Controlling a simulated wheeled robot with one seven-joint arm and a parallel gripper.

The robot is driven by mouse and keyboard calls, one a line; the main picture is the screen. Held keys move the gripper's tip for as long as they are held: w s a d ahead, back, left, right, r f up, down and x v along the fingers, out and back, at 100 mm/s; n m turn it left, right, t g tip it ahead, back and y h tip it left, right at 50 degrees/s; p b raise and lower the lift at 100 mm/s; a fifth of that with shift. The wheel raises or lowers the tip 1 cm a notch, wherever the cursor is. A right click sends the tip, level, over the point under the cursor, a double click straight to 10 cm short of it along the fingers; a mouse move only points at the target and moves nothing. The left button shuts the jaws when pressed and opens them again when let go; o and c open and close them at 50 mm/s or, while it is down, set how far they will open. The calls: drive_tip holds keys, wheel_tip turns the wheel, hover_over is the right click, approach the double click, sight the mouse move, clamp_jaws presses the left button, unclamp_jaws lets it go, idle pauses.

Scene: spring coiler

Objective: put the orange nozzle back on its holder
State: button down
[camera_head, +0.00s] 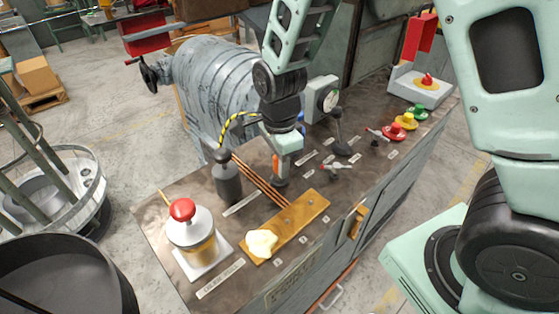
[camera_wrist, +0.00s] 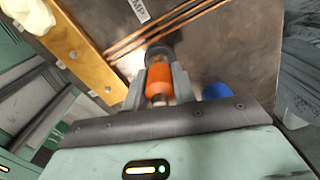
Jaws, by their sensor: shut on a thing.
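The orange nozzle (camera_wrist: 158,78) is held upright between my gripper's two grey fingers (camera_wrist: 160,70) in the wrist view. In the head view a sliver of the orange nozzle (camera_head: 275,162) shows beside my gripper (camera_head: 281,165), low over the bench. A dark round piece (camera_wrist: 159,52) lies just beyond the nozzle's far end in the wrist view; it may be the holder. In the head view a short grey cylinder (camera_head: 280,181) stands below the fingers. I cannot tell whether the nozzle touches it.
Copper rods (camera_head: 258,180) and a brass plate (camera_head: 296,218) with a pale lump (camera_head: 261,243) lie close by. A blue part (camera_wrist: 216,91) is right of my fingers. Levers (camera_head: 340,140) stand to the right.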

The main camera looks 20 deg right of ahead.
drive_tip(key=shift+f, duration=0.2)
drive_tip(key=c, duration=1.1)
unclamp_jaws()
drive_tip(key=shift+o, duration=0.2)
wheel_tip(320, 180, up, 30)
drive_tip(key=p, duration=1.5)
drive_tip(key=shift+r, duration=0.25)
drive_tip(key=shift+s+a, duration=0.1)
